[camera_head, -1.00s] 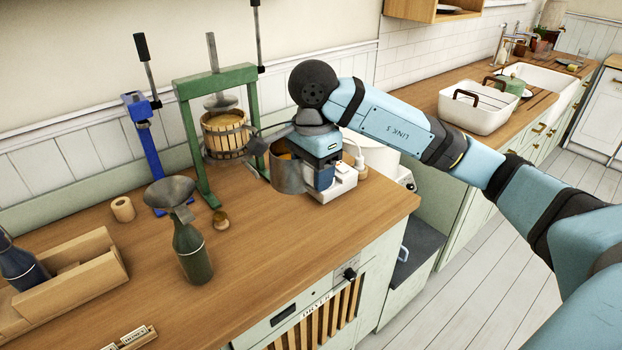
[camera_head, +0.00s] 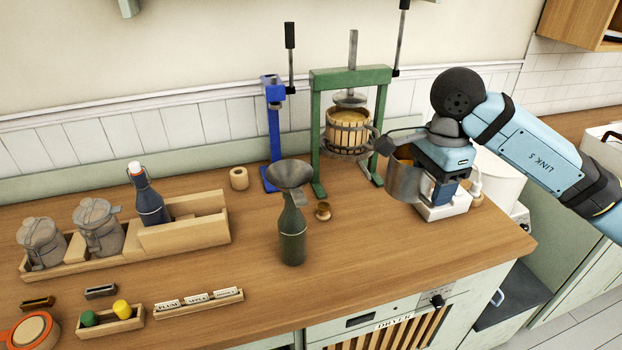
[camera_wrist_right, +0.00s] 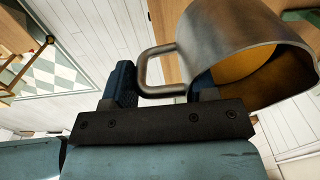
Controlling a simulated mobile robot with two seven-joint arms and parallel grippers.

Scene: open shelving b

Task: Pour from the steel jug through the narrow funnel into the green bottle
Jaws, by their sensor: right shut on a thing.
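The steel jug (camera_head: 403,182) is held above the counter, right of the bottle and in front of the green press. My right gripper (camera_head: 438,186) is shut on its handle (camera_wrist_right: 155,70). In the right wrist view, amber liquid (camera_wrist_right: 245,80) shows inside the jug (camera_wrist_right: 225,40). The green bottle (camera_head: 292,238) stands upright near the counter's front edge. The grey funnel (camera_head: 289,174) sits in its neck, wide mouth up. The jug is apart from the funnel, to its right. My left gripper is in neither view.
A green press (camera_head: 348,75) and a blue stand (camera_head: 272,130) stand behind. A small brown cap (camera_head: 323,211) lies right of the bottle. A wooden crate (camera_head: 185,235) with jars and a dark bottle is left. A white appliance (camera_head: 450,208) sits under my gripper.

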